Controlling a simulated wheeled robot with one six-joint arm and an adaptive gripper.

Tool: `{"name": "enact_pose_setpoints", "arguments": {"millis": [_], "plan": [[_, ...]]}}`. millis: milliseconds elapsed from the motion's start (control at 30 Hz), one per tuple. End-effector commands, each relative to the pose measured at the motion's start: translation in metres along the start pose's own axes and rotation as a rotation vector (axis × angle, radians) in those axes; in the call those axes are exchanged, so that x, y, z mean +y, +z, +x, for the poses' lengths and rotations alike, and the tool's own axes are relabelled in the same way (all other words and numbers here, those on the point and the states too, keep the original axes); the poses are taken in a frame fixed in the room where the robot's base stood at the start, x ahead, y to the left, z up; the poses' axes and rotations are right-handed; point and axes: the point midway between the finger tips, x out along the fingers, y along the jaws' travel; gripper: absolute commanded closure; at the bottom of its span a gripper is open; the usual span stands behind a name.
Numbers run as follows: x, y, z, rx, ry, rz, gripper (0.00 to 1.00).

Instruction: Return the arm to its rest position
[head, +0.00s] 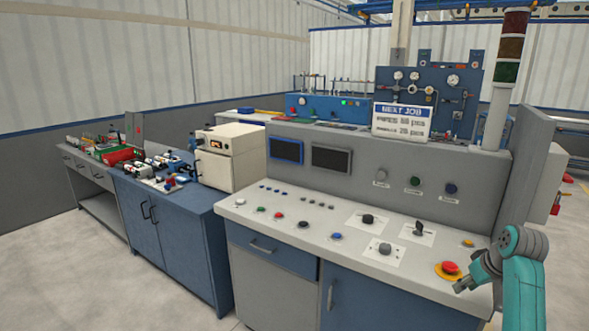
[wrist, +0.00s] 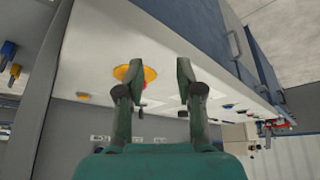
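My gripper (head: 467,281) is at the lower right of the head view, at the end of my teal arm. It is close to the red mushroom button (head: 451,267) on its yellow plate (head: 439,271), at the right end of the grey control desk (head: 290,205). In the wrist view my gripper (wrist: 161,70) has its two fingers apart, with nothing held between them. The yellow plate (wrist: 122,73) shows beyond the left finger, with only a bit of red visible. Whether the gripper touches the desk or button cannot be told.
The desk carries several knobs and buttons, with an upright panel and screens (head: 331,158) behind. A signal tower (head: 506,60) stands at the right. A cream oven-like box (head: 229,157) and a blue cabinet (head: 165,220) are to the left. Floor (head: 60,270) is open at lower left.

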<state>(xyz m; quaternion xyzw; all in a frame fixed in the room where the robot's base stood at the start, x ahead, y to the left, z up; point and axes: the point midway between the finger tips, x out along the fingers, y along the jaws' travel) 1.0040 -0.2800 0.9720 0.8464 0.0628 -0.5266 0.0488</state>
Motion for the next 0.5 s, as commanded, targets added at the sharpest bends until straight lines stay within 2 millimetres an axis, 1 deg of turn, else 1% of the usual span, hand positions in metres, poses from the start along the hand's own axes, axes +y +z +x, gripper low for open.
{"name": "enact_pose_setpoints", "arguments": {"millis": [33,167,267,300,367,400,500], "plan": [[-0.007,0.008,0.013,0.005,0.002,0.005,0.64],[-0.025,0.029,0.046,0.032,0.015,0.019,0.64],[-0.042,0.05,0.074,0.059,0.03,0.034,0.64],[-0.05,0.059,0.085,0.07,0.036,0.039,0.64],[-0.061,0.072,0.1,0.089,0.046,0.048,0.64],[-0.07,0.083,0.11,0.101,0.052,0.054,0.64],[-0.09,0.109,0.131,0.133,0.067,0.066,0.64]]}}
